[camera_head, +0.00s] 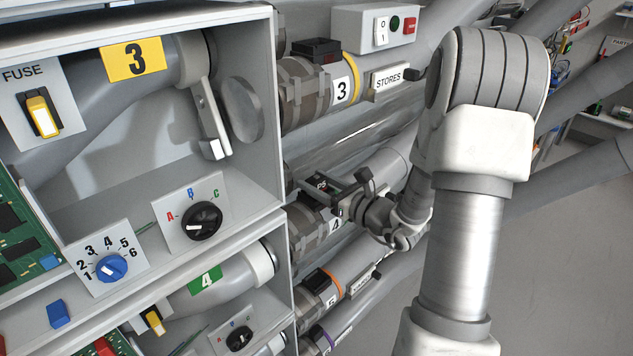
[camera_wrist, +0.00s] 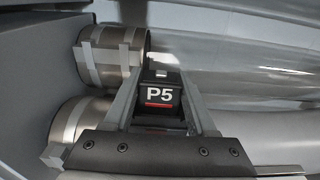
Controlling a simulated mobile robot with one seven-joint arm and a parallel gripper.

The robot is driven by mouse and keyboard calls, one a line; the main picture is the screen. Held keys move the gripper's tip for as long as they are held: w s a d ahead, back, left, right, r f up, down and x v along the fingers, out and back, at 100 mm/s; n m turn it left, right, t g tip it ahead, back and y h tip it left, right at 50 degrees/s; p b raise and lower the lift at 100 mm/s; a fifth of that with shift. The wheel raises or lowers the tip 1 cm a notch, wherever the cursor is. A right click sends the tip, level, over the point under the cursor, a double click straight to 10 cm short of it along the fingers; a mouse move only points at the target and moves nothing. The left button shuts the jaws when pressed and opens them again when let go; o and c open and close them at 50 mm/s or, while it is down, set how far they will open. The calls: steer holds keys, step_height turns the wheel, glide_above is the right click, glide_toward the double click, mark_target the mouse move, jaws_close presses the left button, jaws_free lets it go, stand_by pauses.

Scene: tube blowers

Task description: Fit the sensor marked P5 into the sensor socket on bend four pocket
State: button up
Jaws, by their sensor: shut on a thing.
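The P5 sensor (camera_wrist: 160,96) is a small dark block with white "P5" lettering and a red stripe. My gripper (camera_wrist: 159,100) is shut on it, one finger along each side. In the head view, my gripper (camera_head: 330,190) holds the sensor (camera_head: 321,182) at the bend marked 4 (camera_head: 336,225), over its ribbed metal collar. The sensor and fingers hide the pocket's socket. I cannot tell whether the sensor is in the socket or just above it.
Bend 3 (camera_head: 343,92), above, carries a dark block (camera_head: 316,49) on its collar. Bend 5 with an orange ring (camera_head: 336,285) lies below. An open cabinet (camera_head: 284,180) with dials stands close on the left. Clear tubes run right. A switch box (camera_head: 372,27) is above.

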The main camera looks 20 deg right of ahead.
steer(key=shift+f+b, duration=0.35)
stand_by(0.3)
steer(key=o, duration=1.5)
steer(key=shift+c, duration=0.2)
steer(key=v, duration=1.7)
steer(key=shift+s, duration=0.25)
steer(key=shift+d+r, duration=0.1)
